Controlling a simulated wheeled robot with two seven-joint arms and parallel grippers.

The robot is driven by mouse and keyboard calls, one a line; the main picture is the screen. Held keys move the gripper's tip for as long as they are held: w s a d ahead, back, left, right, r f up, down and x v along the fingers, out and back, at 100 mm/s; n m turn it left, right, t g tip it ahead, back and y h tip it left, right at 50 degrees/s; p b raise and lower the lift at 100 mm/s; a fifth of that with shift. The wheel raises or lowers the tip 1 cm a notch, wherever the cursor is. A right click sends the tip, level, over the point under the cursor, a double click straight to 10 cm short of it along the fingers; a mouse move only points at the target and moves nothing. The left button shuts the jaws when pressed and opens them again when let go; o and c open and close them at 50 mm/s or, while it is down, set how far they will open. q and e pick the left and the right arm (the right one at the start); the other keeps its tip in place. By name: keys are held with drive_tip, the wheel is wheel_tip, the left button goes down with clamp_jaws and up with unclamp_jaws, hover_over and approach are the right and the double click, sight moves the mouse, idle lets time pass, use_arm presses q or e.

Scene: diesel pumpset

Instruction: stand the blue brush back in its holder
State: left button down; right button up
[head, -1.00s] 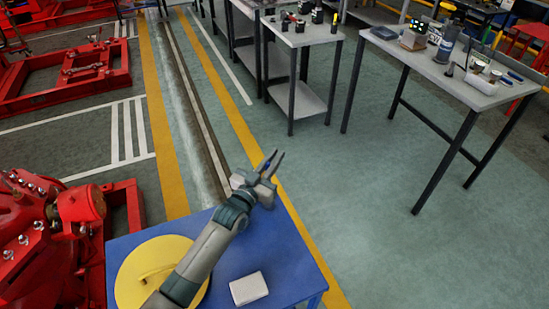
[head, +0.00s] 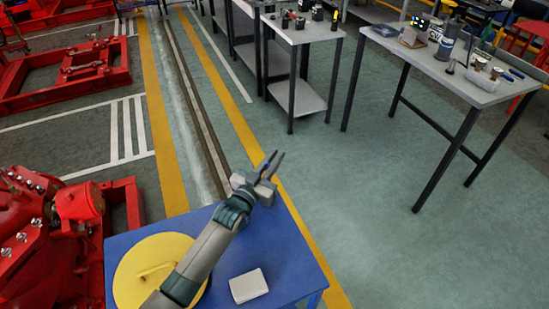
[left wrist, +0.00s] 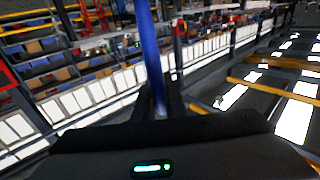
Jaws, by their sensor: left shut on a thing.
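My left gripper (head: 277,155) is held over the far end of the blue table (head: 285,245), its fingers pointing up and away. It is shut on the blue brush; only a small bit of blue shows between the fingers in the head view. In the left wrist view, the blue brush (left wrist: 152,50) is a long blue shaft standing up between the fingers of the gripper (left wrist: 165,75), slightly tilted, its upper end cut off by the frame. I cannot make out the brush's holder for certain in any view. My right gripper is not in view.
On the blue table are a round yellow lid (head: 135,270) with a handle, partly behind my arm, and a white block (head: 248,286). Red machinery (head: 40,225) stands at the left. A grey workbench (head: 465,75) with several small items stands at the upper right. Open floor lies between.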

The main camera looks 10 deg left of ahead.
use_arm(q)
drive_tip(key=shift+f, duration=0.35)
idle(0.3)
drive_tip(key=c, duration=1.7)
unclamp_jaws()
